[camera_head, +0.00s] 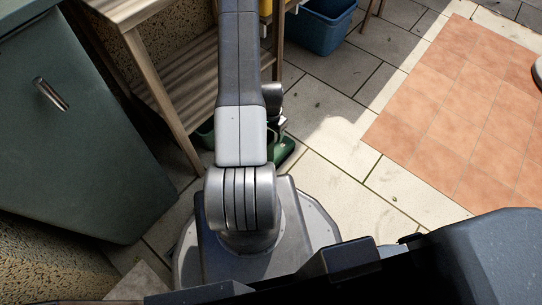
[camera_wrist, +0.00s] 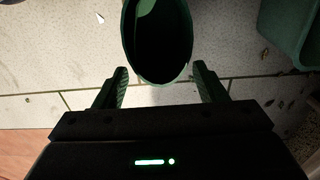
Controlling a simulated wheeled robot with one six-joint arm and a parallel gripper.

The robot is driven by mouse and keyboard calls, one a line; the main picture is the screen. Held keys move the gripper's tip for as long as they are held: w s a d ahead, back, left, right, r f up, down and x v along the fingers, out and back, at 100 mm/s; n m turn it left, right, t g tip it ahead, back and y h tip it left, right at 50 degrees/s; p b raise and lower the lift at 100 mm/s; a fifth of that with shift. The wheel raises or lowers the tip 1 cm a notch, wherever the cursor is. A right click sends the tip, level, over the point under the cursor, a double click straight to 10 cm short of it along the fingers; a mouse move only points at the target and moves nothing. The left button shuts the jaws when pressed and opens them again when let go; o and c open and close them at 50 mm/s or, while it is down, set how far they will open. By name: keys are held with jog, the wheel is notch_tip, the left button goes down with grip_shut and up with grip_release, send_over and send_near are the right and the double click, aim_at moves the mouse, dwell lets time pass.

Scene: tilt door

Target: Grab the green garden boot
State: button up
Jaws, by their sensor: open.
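The green garden boot (camera_wrist: 130,40) shows at the top middle of the wrist view, its dark open top facing the camera. My gripper (camera_wrist: 161,82) is open, with one finger at each side of the boot's near rim. No contact is visible between fingers and boot. In the head view, my arm hides most of the gripper (camera_head: 279,127), and a piece of green (camera_head: 287,151), likely the boot, shows on the paving beside it.
Another green container (camera_wrist: 293,35) stands to the right in the wrist view. In the head view, a wooden shelf (camera_head: 170,82) and a green cabinet door (camera_head: 75,130) are on the left. A blue bin (camera_head: 322,30) stands behind. Terracotta tiles (camera_head: 455,110) at the right are mostly clear.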

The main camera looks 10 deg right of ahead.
notch_tip(320, 180, down, 4)
jog(key=shift+a+f+b, duration=0.1)
jog(key=shift+b, duration=0.55)
jog(key=shift+c, duration=0.5)
grip_shut()
